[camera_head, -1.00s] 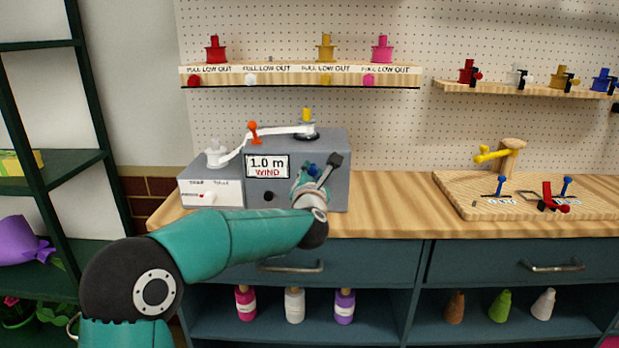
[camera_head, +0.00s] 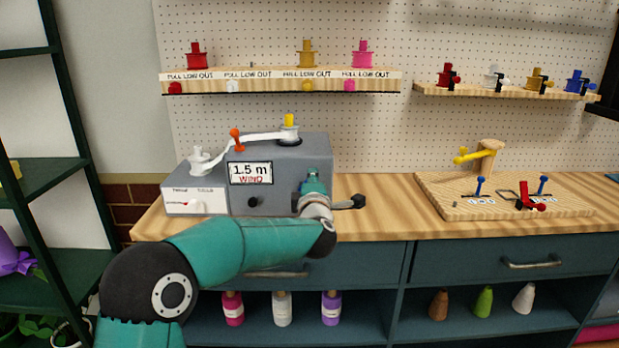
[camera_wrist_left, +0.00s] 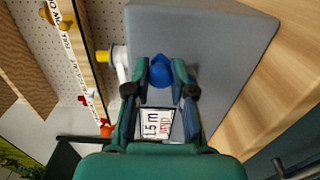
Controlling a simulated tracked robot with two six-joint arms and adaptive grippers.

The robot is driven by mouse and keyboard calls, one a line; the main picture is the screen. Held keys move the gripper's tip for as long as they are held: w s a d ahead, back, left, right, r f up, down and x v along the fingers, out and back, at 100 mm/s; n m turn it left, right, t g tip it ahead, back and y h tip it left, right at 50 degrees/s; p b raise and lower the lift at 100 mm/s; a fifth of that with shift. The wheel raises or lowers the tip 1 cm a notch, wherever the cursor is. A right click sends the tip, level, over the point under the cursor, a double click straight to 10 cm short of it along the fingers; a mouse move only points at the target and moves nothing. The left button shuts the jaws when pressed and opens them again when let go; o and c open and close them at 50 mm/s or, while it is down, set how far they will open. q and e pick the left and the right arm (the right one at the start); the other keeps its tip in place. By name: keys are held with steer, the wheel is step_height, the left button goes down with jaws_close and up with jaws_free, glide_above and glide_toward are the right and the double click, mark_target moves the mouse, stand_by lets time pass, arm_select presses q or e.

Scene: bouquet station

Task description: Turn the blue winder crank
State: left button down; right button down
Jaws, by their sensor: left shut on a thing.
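The grey winder box (camera_head: 278,168) stands on the left of the wooden counter. Its screen (camera_head: 250,172) reads 1.5 m WIND, and the screen also shows in the left wrist view (camera_wrist_left: 157,125). The blue crank (camera_wrist_left: 160,72) shows in the left wrist view between my left fingertips, against the grey face of the box. My left gripper (camera_wrist_left: 160,80) is shut on it. In the head view my left gripper (camera_head: 313,183) is at the right part of the box's front and hides most of the crank. My right gripper is in no view.
A white ribbon (camera_head: 262,137) runs from the white spool (camera_head: 199,160) past an orange lever (camera_head: 237,138) to the yellow-topped post (camera_head: 289,125). A wooden board (camera_head: 450,200) with small levers lies on the right. The counter between is clear.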

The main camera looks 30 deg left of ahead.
arm_select(q)
steer(key=f+m+p, duration=0.1)
steer(key=m, duration=0.3)
steer(key=d+f+m, duration=0.1)
steer(key=m, duration=0.3)
steer(key=w+d+f+m+p, duration=0.1)
steer(key=f+m, duration=0.1)
steer(key=m, duration=0.2)
steer(key=shift+w+p, duration=0.1)
steer(key=shift+p, duration=0.25)
steer(key=f+m, duration=0.1)
steer(key=m, duration=0.1)
steer(key=f+m, duration=0.1)
steer(key=m, duration=0.1)
steer(key=shift+a+m+p, duration=0.2)
steer(key=shift+m+p, duration=0.1)
steer(key=shift+p, duration=0.1)
steer(key=shift+s+a+f+m+p, duration=0.2)
steer(key=shift+f+m, duration=0.2)
steer(key=shift+m, duration=0.7)
steer(key=shift+s+a+f+m+p, duration=0.1)
steer(key=shift+s+a+f+m, duration=0.2)
steer(key=shift+m, duration=0.8)
steer(key=shift+w+d+f, duration=0.1)
steer(key=c, duration=1)
jaws_free()
